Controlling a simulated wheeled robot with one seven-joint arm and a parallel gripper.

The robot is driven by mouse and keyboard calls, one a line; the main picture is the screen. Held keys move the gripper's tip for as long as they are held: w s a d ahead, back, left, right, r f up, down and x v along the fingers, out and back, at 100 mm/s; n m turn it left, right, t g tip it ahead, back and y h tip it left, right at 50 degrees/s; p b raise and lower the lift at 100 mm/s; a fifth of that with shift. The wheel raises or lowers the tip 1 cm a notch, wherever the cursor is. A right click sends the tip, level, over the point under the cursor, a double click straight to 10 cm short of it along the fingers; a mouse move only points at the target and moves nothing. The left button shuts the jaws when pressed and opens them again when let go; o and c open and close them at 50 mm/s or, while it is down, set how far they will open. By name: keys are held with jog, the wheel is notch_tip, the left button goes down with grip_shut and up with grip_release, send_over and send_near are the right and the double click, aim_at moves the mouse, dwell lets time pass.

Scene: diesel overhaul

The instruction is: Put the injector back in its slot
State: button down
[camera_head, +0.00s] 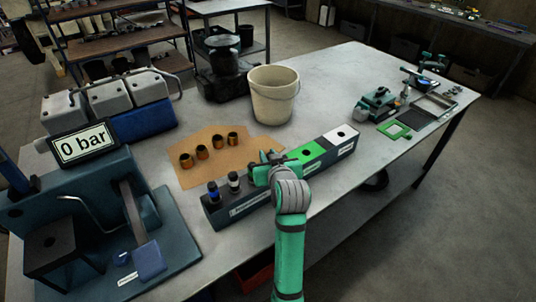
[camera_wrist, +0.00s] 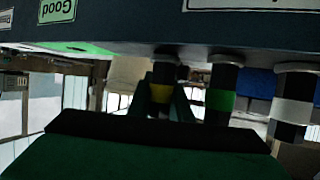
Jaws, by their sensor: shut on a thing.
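A long dark injector rack (camera_head: 222,219) stands on the metal table. In the wrist view the rack (camera_wrist: 130,25) shows along the top, upside down. My gripper (camera_head: 272,172) is over the middle of the rack, left of its green section. In the wrist view my gripper (camera_wrist: 160,100) is shut on a yellow-banded injector (camera_wrist: 160,92). That injector is in line with its neighbours and its end meets the rack; how deep it sits cannot be told. Beside it are a green-banded injector (camera_wrist: 220,100) and a white-banded injector (camera_wrist: 291,112). A blue-banded injector (camera_head: 213,191) is at the left end.
A cardboard sheet (camera_head: 212,140) with several copper-coloured sleeves lies behind the rack. A cream bucket (camera_head: 273,95) stands behind it. Green parts (camera_head: 376,103) lie on the right. The green section (camera_head: 305,152) has an empty hole.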

dwell(0.3)
jog(key=c, duration=1.1)
grip_release()
jog(key=shift+r, duration=0.1)
jog(key=shift+r, duration=3.4)
